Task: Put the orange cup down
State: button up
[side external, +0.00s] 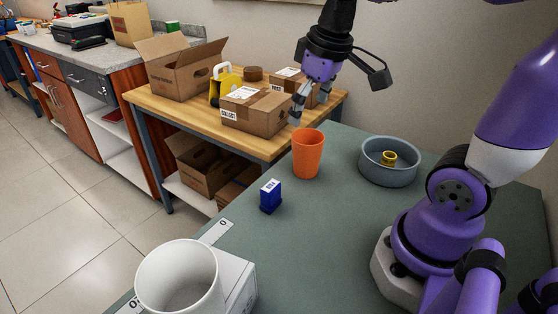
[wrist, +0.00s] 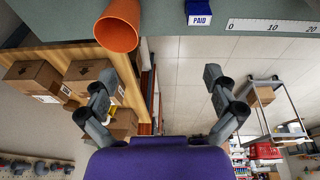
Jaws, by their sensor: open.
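The orange cup (side external: 307,155) stands upright on the green-grey table (side external: 340,215) in the side view, near the far edge. In the wrist view the orange cup (wrist: 118,27) shows at the top left, its round mouth towards the camera. My gripper (side external: 309,108) is above the cup, with its fingers spread apart. In the wrist view my gripper (wrist: 160,76) has its two fingers wide apart and nothing between them. The cup is outside the space between the fingers.
Cardboard boxes (side external: 256,110) sit on the wooden bench behind. The table's middle is clear.

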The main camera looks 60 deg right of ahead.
jog(key=s+a+f+t, duration=0.1)
jog(key=s+a+t, duration=0.1)
jog(key=s+a, duration=0.2)
jog(key=shift+s+a+f+t+y, duration=0.25)
jog(key=shift+s+a+t+y, duration=0.1)
jog(key=shift+a, duration=0.2)
dwell(0.8)
